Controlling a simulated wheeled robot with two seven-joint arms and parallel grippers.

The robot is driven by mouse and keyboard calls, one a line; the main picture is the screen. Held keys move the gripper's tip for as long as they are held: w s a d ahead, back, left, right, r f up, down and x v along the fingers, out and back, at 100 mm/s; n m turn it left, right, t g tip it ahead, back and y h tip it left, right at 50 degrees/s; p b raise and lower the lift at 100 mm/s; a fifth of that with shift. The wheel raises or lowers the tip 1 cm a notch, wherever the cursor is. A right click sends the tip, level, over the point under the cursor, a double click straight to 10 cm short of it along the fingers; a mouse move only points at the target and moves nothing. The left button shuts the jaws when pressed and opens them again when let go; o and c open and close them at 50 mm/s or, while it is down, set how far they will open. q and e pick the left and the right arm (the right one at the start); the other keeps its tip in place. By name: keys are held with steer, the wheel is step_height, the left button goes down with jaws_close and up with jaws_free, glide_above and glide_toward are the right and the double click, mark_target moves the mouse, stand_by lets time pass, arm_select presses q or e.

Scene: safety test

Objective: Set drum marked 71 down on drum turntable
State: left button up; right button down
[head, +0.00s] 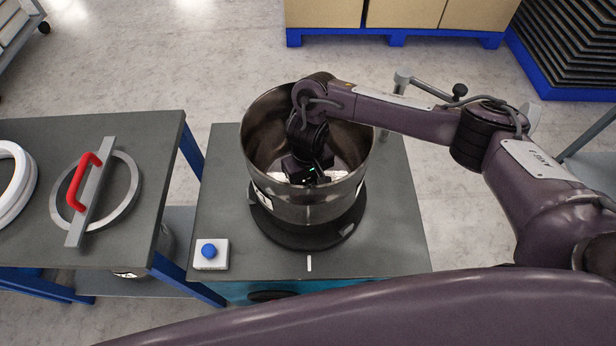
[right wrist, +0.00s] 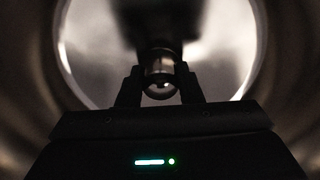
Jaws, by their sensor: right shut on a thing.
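A shiny steel drum (head: 300,208) stands upright over the dark round drum turntable (head: 345,233) on the grey bench. The turntable's rim shows around its base; I cannot tell whether a gap lies between them. Its side labels are too small to read. My right gripper (head: 309,178) reaches down inside the drum. In the right wrist view, the right gripper (right wrist: 160,88) is shut on a small shiny rounded post (right wrist: 160,64) inside the drum, which looks like part of it. The drum's inner wall (right wrist: 290,75) surrounds the gripper. My left gripper is not in view.
A white box with a blue button (head: 209,252) sits at the bench's front left. On the left table lie a grey ring and bar with a red handle (head: 84,182) and a white ring (head: 24,190). A grey post (head: 401,80) stands behind the bench's right side.

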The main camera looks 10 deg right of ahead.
steer(key=shift+w+r, duration=0.1)
stand_by(0.3)
steer(key=c, duration=0.9)
jaws_free()
step_height(320, 180, up, 8)
steer(key=p, duration=0.3)
step_height(320, 180, up, 7)
steer(key=p, duration=0.8)
steer(key=shift+p, duration=0.4)
